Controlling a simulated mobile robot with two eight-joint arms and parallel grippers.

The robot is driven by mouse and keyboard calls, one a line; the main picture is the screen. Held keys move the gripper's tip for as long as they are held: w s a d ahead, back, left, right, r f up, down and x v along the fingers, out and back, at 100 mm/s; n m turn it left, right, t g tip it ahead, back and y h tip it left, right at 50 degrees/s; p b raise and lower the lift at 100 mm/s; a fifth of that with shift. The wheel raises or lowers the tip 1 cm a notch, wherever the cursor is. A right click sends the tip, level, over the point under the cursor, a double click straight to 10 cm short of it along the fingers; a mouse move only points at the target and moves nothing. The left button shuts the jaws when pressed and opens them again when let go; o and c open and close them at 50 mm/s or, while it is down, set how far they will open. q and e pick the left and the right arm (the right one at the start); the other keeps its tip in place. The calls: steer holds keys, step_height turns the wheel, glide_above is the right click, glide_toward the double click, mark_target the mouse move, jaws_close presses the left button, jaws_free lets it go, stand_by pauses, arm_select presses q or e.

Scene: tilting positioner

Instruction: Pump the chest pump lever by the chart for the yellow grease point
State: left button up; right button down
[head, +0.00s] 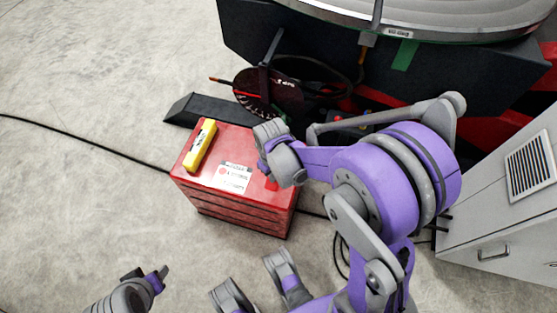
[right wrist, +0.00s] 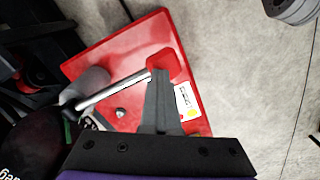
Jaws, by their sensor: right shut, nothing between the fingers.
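The red chest (head: 205,195) stands on the floor with a white chart (head: 233,177) on its top. In the right wrist view the chart (right wrist: 186,101) shows beside a yellow mark (right wrist: 194,113). A silver lever rod (right wrist: 118,88) runs over the chest top from a red block (right wrist: 166,61) toward a grey cylinder (right wrist: 92,82). My right gripper (right wrist: 160,77) is shut and empty, its tips overlapping the block's near edge; I cannot tell if they touch.
A yellow bar (head: 200,146) lies on the chest top. A dark hose reel (head: 268,92) and the tilting positioner table (head: 460,20) stand behind. A grey cabinet (head: 500,215) is at right. A black cable (head: 80,142) crosses the floor. Open floor lies at left.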

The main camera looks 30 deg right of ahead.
step_height(320, 180, up, 14)
steer(key=p, duration=0.9)
steer(key=shift+p, duration=0.35)
step_height(320, 180, down, 7)
steer(key=m+b, duration=0.5)
steer(key=m, duration=0.1)
steer(key=shift+b, duration=0.4)
steer(key=shift+f, duration=0.15)
stand_by(1.9)
